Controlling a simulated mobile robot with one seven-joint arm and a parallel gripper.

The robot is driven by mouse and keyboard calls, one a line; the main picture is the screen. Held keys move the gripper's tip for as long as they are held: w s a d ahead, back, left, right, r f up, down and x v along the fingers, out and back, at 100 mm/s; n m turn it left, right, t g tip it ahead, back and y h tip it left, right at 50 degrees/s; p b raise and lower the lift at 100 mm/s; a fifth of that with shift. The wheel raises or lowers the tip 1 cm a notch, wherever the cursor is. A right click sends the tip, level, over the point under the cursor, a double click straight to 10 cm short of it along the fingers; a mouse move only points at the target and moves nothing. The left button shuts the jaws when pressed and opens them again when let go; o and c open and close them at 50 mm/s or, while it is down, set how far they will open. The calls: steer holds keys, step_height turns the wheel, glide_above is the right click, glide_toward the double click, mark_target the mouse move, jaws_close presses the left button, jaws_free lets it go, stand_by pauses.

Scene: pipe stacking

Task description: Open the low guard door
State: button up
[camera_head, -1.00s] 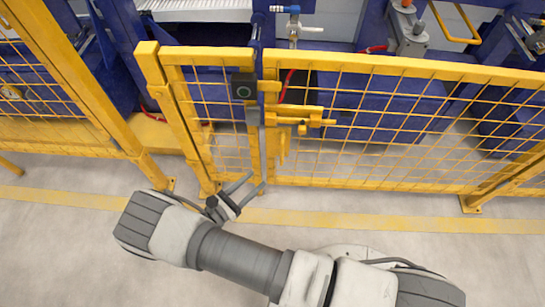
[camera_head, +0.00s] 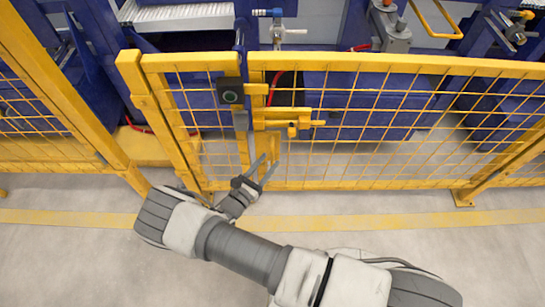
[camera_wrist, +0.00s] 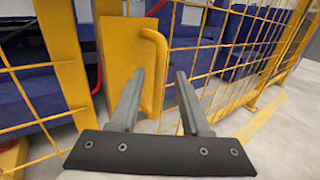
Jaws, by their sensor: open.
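The low guard door (camera_head: 400,64) is a yellow mesh panel in a yellow fence, and it looks closed against the post at its left. A yellow latch (camera_head: 285,116) sits near its upper left corner. In the wrist view a yellow upright pull handle (camera_wrist: 161,52) stands on a yellow plate (camera_wrist: 118,45). My gripper (camera_head: 266,163) is open and low at the door's left edge. In the wrist view my gripper (camera_wrist: 159,76) has its two fingers on either side of the handle's lower part, with visible gaps. I cannot tell how far the handle lies beyond the fingertips.
A support foot (camera_head: 464,198) stands on the floor at the right. Blue machinery (camera_head: 365,105) lies behind the mesh. The floor in front (camera_head: 400,235) is clear.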

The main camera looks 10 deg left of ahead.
mark_target(272, 158)
steer(key=shift+x, duration=1.7)
jaws_close()
